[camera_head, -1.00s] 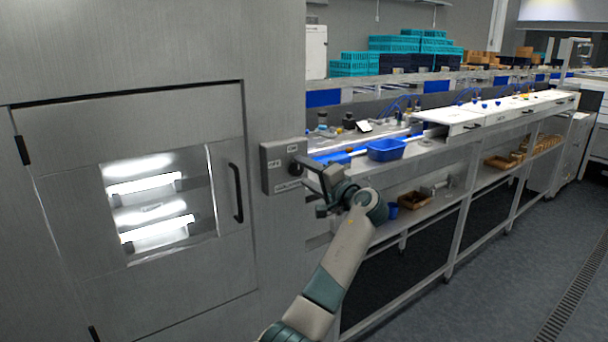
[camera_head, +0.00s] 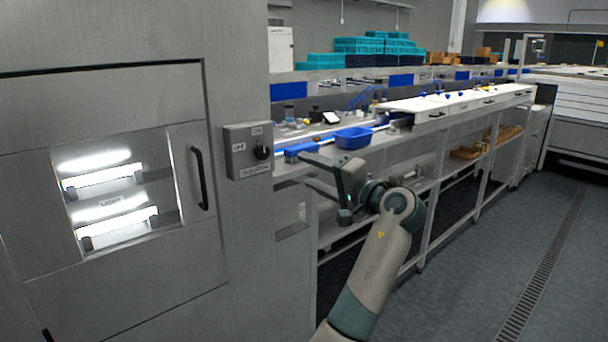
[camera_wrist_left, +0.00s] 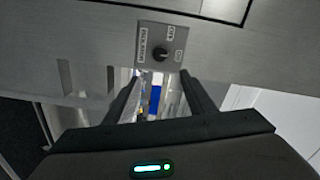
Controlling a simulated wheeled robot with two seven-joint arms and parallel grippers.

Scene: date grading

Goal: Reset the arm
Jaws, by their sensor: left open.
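My left arm (camera_head: 372,268) reaches up from the bottom of the head view. My left gripper (camera_head: 305,171) is open and empty, its fingers pointing left, apart from the grey switch box (camera_head: 237,158). The box has a black knob (camera_head: 262,152) and is fixed to the steel cabinet front, left of the gripper. In the left wrist view the gripper's fingers (camera_wrist_left: 160,90) are spread with nothing between them. The switch box (camera_wrist_left: 148,38) and its knob (camera_wrist_left: 160,53) show beyond the fingertips. My right gripper is in neither view.
The steel cabinet (camera_head: 110,290) with a lit window and a black door handle (camera_head: 200,177) fills the left. A long workbench (camera_head: 400,150) with a blue bin (camera_head: 352,138) runs behind the gripper. The grey floor (camera_head: 480,270) at right is clear.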

